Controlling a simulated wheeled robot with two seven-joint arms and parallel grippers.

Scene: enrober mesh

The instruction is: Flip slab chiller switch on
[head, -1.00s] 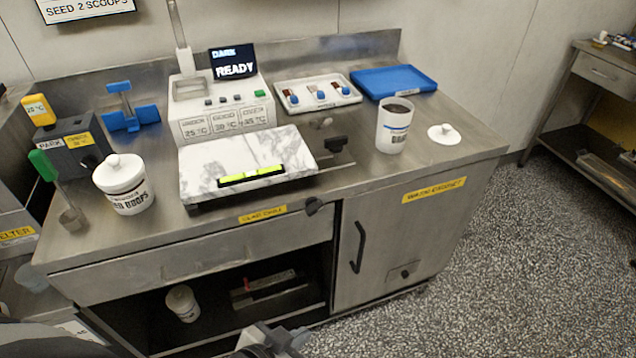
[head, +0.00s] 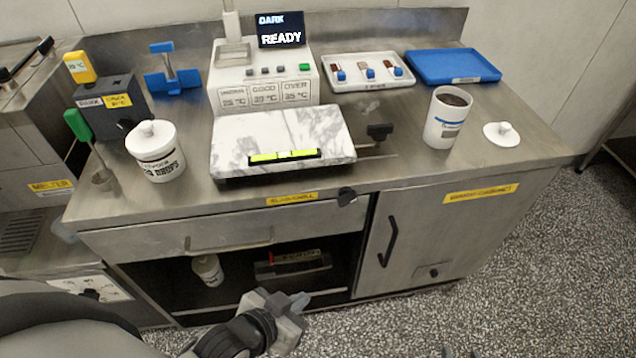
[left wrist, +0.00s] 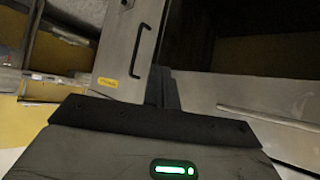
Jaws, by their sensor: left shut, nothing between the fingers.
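The slab chiller switch is a small black knob (head: 347,196) on the counter's front edge, at the right end of the yellow slab chill label (head: 292,199). Its exact setting is too small to tell. My left gripper (head: 296,302) is low in front of the cabinet in the head view, below the switch and apart from it. It is shut and empty. In the left wrist view its dark body fills the bottom, with the closed fingers (left wrist: 165,90) pointing toward the cabinet front. My right gripper is not clearly in view.
Above the switch are a marble slab (head: 280,140) and a black handle (head: 379,131). A drawer (head: 150,240) and a dark open shelf lie below the counter. The cabinet door (head: 430,240) at right has a protruding handle. The floor at right is clear.

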